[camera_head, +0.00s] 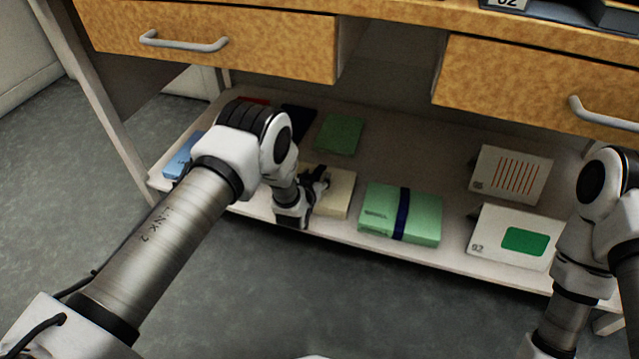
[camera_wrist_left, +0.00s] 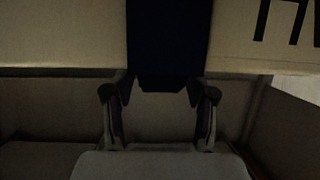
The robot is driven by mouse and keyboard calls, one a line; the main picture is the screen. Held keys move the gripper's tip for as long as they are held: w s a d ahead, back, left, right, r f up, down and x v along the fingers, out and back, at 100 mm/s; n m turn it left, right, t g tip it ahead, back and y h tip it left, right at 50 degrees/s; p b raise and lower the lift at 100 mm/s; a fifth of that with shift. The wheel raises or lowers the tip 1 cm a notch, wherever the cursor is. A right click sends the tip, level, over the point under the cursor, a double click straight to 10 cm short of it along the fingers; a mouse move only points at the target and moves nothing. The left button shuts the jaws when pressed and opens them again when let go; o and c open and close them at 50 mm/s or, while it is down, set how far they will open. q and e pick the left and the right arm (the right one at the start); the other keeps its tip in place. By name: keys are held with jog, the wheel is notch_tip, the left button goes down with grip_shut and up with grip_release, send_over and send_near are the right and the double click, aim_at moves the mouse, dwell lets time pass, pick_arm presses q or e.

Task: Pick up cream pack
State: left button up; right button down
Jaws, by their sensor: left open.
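The cream pack (camera_head: 341,192) lies on the low shelf, partly hidden behind my left gripper (camera_head: 318,184) in the head view. The gripper is open at the pack's left part. In the left wrist view the cream pack (camera_wrist_left: 60,38) fills the top, with a dark blue band down its middle and black lettering at right. The two fingers of my left gripper (camera_wrist_left: 160,96) stand apart on either side of the band's lower end. I cannot tell whether they touch the pack. My right arm shows at the right edge, but its gripper is not visible.
A green pack with a blue band (camera_head: 422,214) lies just right of the cream pack.

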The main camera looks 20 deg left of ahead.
pick_arm(q)
jog(key=shift+w+f, duration=0.15)
jog(key=shift+w, duration=0.1)
jog(key=shift+s+r, duration=0.1)
jog(key=shift+r, duration=0.25)
jog(key=shift+c, duration=1.4)
grip_shut()
